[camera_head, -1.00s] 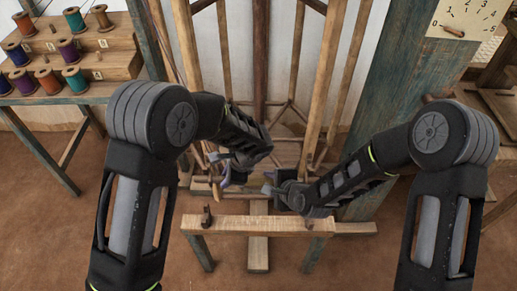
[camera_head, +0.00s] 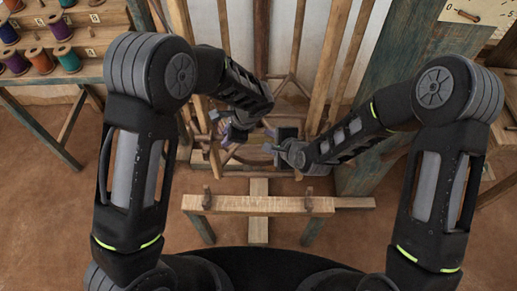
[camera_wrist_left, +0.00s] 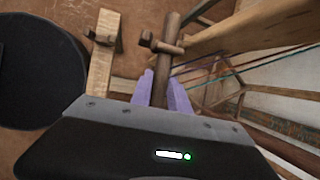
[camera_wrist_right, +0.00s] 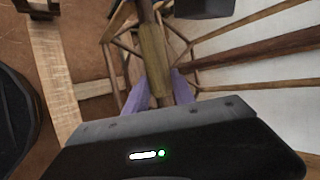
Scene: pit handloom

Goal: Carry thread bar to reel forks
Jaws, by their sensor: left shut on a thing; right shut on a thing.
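The thread bar (camera_wrist_left: 160,85) is a thin brown wooden rod with an olive-yellow wound stretch (camera_wrist_right: 154,58), seen in the right wrist view. My left gripper (camera_head: 224,128), with purple fingertips, is shut on its bare wood in the left wrist view. Two small brown uprights, probably the reel forks, stand on that beam at left (camera_head: 207,196) and right (camera_head: 309,197). The bar is mostly hidden in the head view.
Loom posts (camera_head: 275,40) and slanting poles stand behind the grippers. A thick blue-green post (camera_head: 400,60) is at right. A spool table (camera_head: 60,68) stands at left. The floor in front at left is clear.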

